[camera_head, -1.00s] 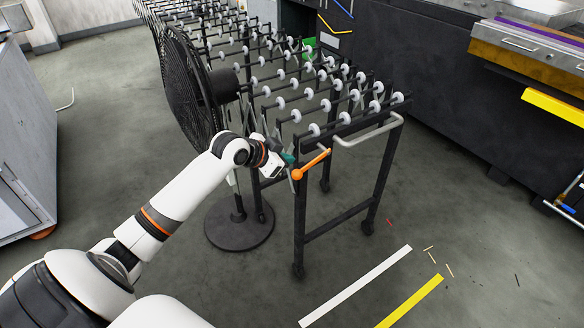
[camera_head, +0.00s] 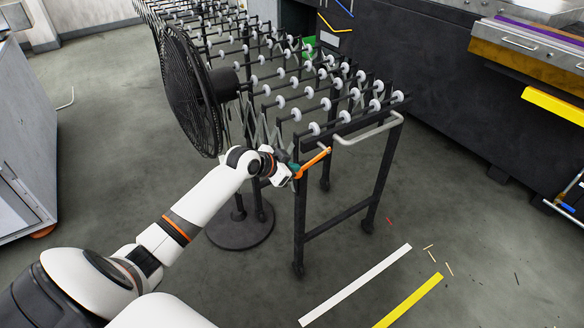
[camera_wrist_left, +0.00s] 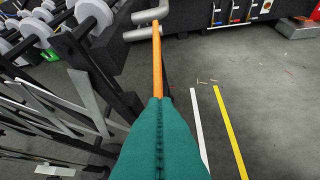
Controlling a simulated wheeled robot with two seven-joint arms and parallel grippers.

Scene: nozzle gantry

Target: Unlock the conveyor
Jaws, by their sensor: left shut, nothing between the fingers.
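The conveyor (camera_head: 345,118) is a black frame with rows of white skate wheels on legs with casters. An orange lever (camera_head: 314,160) sits at its near left corner post and slants up to the right. My left gripper (camera_head: 294,168) is at the lower left end of the lever. In the left wrist view the green fingers (camera_wrist_left: 158,140) are closed together, and the orange lever (camera_wrist_left: 157,70) extends from just beyond their tips. Whether the fingers touch it, I cannot tell. My right gripper is in neither view.
A grey bent handle (camera_head: 368,132) is on the conveyor's end. White (camera_head: 355,286) and yellow (camera_head: 410,300) floor strips lie in front, with open floor around.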

